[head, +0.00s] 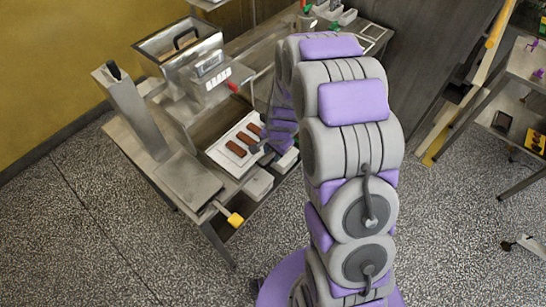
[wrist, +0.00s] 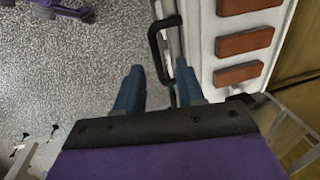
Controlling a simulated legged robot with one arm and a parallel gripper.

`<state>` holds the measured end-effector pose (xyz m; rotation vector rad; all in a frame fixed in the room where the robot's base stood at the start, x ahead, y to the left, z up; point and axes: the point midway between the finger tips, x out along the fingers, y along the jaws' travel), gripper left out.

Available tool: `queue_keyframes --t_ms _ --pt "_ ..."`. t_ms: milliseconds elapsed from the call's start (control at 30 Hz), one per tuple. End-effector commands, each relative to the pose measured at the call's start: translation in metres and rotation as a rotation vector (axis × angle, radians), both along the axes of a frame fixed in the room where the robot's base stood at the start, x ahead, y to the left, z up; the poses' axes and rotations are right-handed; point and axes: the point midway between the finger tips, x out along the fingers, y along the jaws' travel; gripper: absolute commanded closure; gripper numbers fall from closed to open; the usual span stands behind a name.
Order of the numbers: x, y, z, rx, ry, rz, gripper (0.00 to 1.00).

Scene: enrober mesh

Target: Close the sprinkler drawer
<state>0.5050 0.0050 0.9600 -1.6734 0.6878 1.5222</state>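A dark bracket-shaped handle (wrist: 153,45) shows in the wrist view, on a narrow grey front beside a white tray (wrist: 207,45). This front appears to be the sprinkler drawer's; how far it stands out is unclear. My gripper (wrist: 158,70) has two blue fingers spread apart. The handle's near end shows in the gap between the fingertips; contact cannot be told. In the head view my grey and purple arm reaches the machine's right side and hides the gripper and handle.
The white tray (head: 217,153) holds several brown bars. The metal machine (head: 200,85) has a hopper on top. A yellow knob (head: 235,220) sticks out at the table's front. Speckled floor (head: 90,240) is clear in front. A shelf (head: 525,65) stands at the right.

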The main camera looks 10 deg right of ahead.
Motion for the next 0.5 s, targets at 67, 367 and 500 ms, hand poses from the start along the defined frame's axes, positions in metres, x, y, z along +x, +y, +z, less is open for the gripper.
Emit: queue_keyframes --t_ms 67,367,500 --pt "0.001 -0.001 -0.015 0.004 0.004 -0.001 0.62" --pt "0.006 -0.007 -0.037 0.011 -0.002 -0.002 0.62" --pt "0.006 -0.003 -0.039 0.007 -0.001 -0.002 0.62"
